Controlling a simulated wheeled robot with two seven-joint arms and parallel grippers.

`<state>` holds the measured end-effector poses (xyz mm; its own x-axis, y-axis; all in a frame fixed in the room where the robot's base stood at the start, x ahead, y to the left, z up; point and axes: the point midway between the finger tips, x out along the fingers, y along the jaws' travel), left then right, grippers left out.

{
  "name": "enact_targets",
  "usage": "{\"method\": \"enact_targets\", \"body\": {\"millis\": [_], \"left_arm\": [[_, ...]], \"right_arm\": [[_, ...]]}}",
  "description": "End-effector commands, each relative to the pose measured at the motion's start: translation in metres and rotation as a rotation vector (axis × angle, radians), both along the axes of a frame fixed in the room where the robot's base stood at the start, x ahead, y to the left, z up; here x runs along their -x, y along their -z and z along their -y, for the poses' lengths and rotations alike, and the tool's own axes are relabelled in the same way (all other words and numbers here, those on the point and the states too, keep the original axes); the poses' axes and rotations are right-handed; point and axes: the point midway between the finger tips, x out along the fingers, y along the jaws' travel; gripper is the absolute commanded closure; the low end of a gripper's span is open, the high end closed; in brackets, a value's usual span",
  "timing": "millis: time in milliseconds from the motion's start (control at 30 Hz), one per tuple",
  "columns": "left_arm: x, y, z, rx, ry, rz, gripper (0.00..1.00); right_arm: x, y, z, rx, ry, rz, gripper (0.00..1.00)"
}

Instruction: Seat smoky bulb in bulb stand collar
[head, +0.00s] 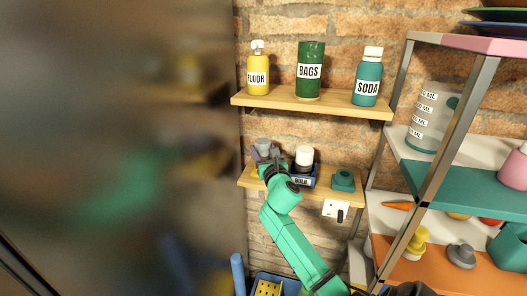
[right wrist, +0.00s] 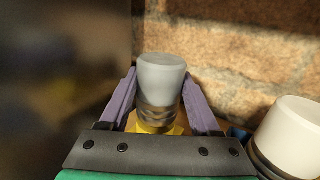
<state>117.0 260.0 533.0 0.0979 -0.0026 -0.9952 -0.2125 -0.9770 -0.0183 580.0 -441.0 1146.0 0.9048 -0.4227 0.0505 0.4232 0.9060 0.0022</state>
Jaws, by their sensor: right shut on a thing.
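The smoky bulb (right wrist: 162,75) is grey, with its rounded glass end up and its ribbed metal base down. It also shows small on the lower wall shelf in the head view (head: 263,143). My right gripper (right wrist: 160,88) is shut on it, one purple finger on each side; the gripper also shows in the head view (head: 266,157). A yellow piece (right wrist: 153,129), perhaps the bulb stand collar, lies directly below the metal base. I cannot tell whether the base is inside it or just above it. My left gripper is not in view.
A white bulb (head: 304,153) stands in a blue holder labelled BULB (head: 303,182), close right of my gripper. A teal item (head: 343,180) sits farther right on the lower shelf (head: 325,195). The upper shelf (head: 310,103) bears three containers. A metal rack (head: 452,130) stands at right.

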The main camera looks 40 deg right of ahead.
Motion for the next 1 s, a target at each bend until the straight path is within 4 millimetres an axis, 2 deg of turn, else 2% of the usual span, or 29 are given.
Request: {"method": "enact_targets", "body": {"millis": [33, 367, 400, 433, 467, 800, 867, 1000], "left_arm": [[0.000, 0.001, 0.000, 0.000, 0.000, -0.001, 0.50], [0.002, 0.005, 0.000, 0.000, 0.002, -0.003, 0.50], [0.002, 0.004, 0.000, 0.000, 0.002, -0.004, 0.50], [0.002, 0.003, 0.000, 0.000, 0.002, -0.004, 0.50], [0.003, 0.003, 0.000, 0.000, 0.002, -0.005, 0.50], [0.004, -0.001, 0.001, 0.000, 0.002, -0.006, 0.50], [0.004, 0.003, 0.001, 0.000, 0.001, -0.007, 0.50], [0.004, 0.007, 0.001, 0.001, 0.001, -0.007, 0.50]], "right_arm": [[0.000, 0.006, 0.000, -0.004, 0.001, 0.001, 0.98], [0.001, 0.011, 0.000, 0.002, 0.000, 0.000, 0.98], [0.001, 0.009, 0.000, 0.002, 0.000, 0.000, 0.21], [0.001, 0.009, 0.000, 0.002, 0.000, 0.000, 0.09], [0.001, 0.009, 0.000, 0.002, 0.000, 0.000, 0.06], [0.001, 0.004, 0.000, 0.002, 0.000, 0.001, 0.06], [0.006, 0.008, -0.002, 0.003, 0.000, -0.001, 0.06], [0.029, 0.010, -0.013, 0.005, -0.001, -0.002, 0.06]]}}
